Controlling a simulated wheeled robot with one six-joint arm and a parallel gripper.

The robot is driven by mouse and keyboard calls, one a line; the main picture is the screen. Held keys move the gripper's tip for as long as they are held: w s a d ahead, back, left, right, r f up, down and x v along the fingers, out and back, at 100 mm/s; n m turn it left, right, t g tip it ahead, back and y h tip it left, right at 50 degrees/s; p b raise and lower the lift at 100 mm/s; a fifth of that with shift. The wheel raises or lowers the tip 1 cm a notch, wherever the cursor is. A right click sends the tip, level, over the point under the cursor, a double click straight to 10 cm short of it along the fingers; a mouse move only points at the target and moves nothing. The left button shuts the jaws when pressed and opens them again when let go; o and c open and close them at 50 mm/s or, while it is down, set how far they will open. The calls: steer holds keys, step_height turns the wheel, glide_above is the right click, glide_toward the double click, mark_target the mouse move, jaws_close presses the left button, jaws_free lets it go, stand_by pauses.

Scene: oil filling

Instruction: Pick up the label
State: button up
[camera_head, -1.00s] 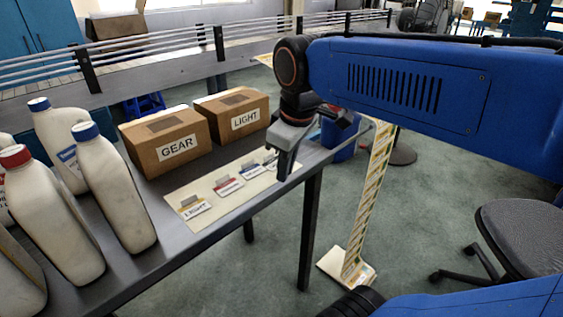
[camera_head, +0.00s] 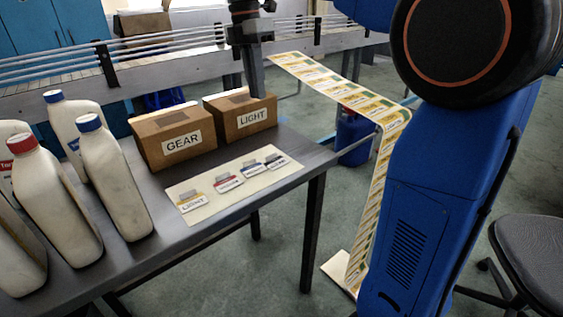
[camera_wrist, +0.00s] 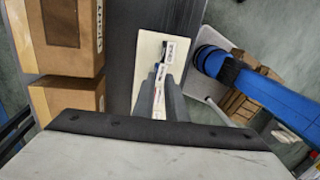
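A cream sheet (camera_head: 235,192) on the table holds a row of labels. They are a yellow-edged LIGHT label (camera_head: 191,201), a red-edged label (camera_head: 228,183), a blue-edged label (camera_head: 251,168) and a dark-edged label (camera_head: 277,161). All lie flat on the sheet. My gripper (camera_head: 256,88) points down, in front of the LIGHT box in the head view, and is raised clear of the sheet. In the wrist view, my gripper (camera_wrist: 160,98) shows two grey fingers apart, with the row of labels seen between them below. I see nothing held.
Cardboard boxes marked GEAR (camera_head: 178,138) and LIGHT (camera_head: 242,115) stand behind the sheet. Several white jugs (camera_head: 117,180) with coloured caps crowd the table's left. A printed label strip (camera_head: 375,185) hangs off the right side. A blue container (camera_head: 355,138) stands beyond the table edge.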

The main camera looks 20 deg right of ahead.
glide_toward(269, 160)
steer(key=shift+w+f, duration=0.1)
steer(key=shift+f, duration=0.65)
steer(key=shift+s+d+f, duration=0.15)
steer(key=shift+f, duration=0.7)
steer(key=shift+s+d+f, duration=0.15)
steer(key=shift+f, duration=0.7)
steer(key=shift+s+d+f, duration=0.15)
steer(key=shift+s+f, duration=0.05)
steer(key=shift+f, duration=0.7)
jaws_close()
steer(key=shift+r, duration=0.1)
